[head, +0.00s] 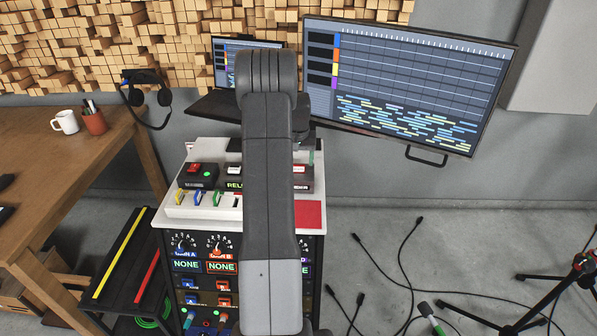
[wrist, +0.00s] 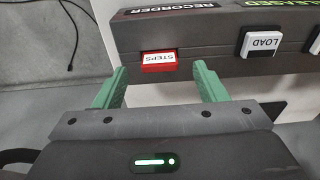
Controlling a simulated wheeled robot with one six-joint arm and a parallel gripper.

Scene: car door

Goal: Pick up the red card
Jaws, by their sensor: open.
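My gripper (wrist: 160,76) is open in the wrist view, with its two green fingers apart and nothing held. A red piece marked STEPS (wrist: 158,62) shows between and beyond the fingertips, on the front of a dark box. In the head view my arm hides most of the gripper. A flat red square (head: 309,214) lies at the right front of the white console top (head: 268,214). Yellow (head: 181,198), blue (head: 198,198) and green (head: 216,198) upright pieces stand in a row at the left front. I cannot tell for sure which red thing is the card.
The dark recorder box (wrist: 215,35) is close ahead of the fingers, with a white LOAD button (wrist: 262,44). A large monitor (head: 410,85) stands behind the console. A wooden desk (head: 75,165) is at left. Cables (head: 405,265) lie on the floor at right.

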